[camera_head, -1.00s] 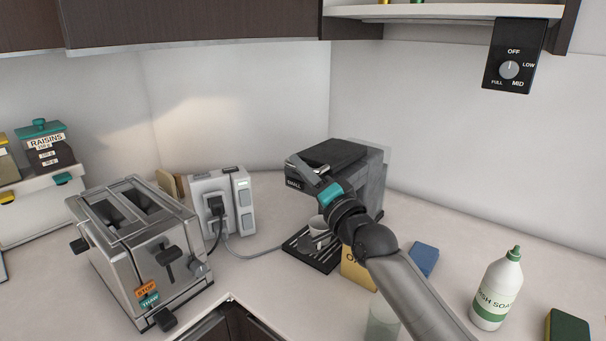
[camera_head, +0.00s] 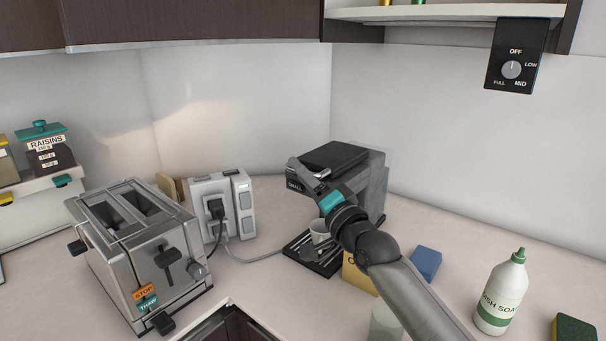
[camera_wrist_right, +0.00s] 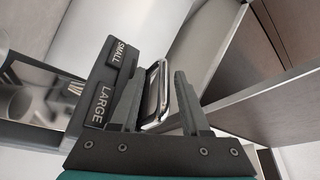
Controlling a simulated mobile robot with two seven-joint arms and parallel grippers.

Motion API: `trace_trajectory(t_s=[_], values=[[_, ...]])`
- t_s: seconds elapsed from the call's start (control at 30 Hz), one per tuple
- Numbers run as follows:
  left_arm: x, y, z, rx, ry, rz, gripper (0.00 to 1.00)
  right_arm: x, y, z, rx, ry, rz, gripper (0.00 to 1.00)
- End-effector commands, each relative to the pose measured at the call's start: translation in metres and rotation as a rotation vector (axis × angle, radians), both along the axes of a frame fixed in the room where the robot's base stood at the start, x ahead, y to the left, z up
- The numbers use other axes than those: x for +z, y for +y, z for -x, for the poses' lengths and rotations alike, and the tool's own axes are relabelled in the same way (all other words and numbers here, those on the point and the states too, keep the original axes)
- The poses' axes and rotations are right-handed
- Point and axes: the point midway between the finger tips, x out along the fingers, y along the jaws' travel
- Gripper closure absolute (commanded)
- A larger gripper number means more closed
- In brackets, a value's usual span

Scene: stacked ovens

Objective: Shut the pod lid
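The black pod machine (camera_head: 372,182) stands in the counter corner. Its dark top with a metal-edged lid (camera_head: 322,160) is partly behind my right gripper (camera_head: 301,172), which is at the machine's upper front edge. In the right wrist view, my right gripper (camera_wrist_right: 160,103) has its fingers spread apart. The lid's exact angle is unclear. The SMALL and LARGE buttons (camera_wrist_right: 108,80) show beside the left-hand finger. My left gripper is out of view.
A toaster (camera_head: 140,250) and a socket block (camera_head: 222,205) stand to the left.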

Motion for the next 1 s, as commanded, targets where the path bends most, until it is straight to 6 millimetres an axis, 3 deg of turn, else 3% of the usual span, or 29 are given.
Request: trace_trajectory(t_s=[0.27, 0.47, 1.0], values=[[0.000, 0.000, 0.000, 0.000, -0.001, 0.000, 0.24, 0.001, -0.001, 0.001, 0.000, -0.003, -0.002, 0.53], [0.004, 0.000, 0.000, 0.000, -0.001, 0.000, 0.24, -0.002, -0.011, 0.013, -0.001, -0.001, -0.001, 0.53], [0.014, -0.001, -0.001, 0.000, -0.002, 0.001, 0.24, -0.026, -0.068, 0.090, 0.000, 0.001, 0.002, 0.53]])
